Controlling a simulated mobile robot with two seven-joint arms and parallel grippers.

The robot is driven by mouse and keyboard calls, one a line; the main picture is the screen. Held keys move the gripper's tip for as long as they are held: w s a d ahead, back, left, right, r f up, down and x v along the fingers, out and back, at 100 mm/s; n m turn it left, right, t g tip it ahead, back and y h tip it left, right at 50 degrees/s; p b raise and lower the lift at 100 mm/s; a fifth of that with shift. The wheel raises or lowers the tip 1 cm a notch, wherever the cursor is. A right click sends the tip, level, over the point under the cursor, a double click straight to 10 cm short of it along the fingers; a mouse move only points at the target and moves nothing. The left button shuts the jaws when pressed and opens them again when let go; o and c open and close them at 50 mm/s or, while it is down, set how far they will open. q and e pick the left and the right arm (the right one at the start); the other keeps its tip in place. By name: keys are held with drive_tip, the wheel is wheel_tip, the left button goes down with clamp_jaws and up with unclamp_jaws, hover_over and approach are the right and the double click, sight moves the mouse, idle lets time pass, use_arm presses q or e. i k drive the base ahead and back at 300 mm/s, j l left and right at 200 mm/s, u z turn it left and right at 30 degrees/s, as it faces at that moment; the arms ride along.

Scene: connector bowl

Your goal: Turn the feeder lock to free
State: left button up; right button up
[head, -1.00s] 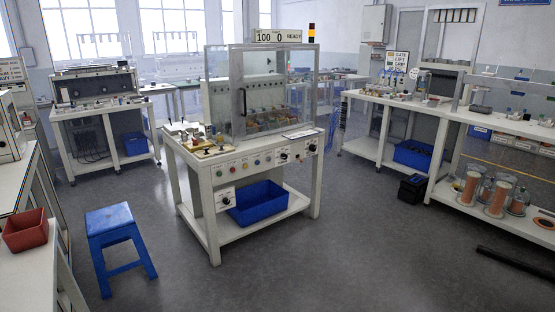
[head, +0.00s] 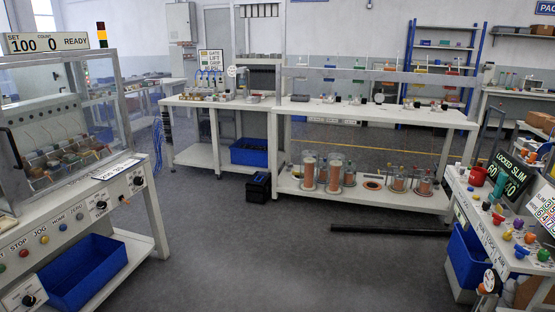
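At the right edge stands a white workstation (head: 470,200) with a dark screen (head: 510,175) reading "LOCKED SLIM" and green digits. I cannot tell which control is the feeder lock. At the left, a glass-fronted machine (head: 70,130) has a sign (head: 48,43) reading "100", "0" and "READY". It has black rotary knobs on white plates, one at the lower left (head: 29,300). Neither of my grippers is in view.
A long white bench (head: 380,113) stands across the back, with copper-coloured cylinders (head: 335,175) on its lower shelf. A black bar (head: 390,230) lies on the floor before it. A blue bin (head: 85,270) sits under the left machine. The middle floor is clear.

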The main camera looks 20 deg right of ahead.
sight(508, 236)
drive_tip(key=i+l+z, duration=0.1)
drive_tip(key=i+z, duration=0.55)
drive_tip(key=i, duration=0.25)
drive_tip(key=i+j+z, duration=0.1)
drive_tip(key=i+z, duration=0.45)
drive_tip(key=i, duration=0.65)
drive_tip(key=i+j+z, duration=0.2)
drive_tip(key=i, duration=0.65)
drive_tip(key=i+z, duration=0.2)
drive_tip(key=z, duration=1.5)
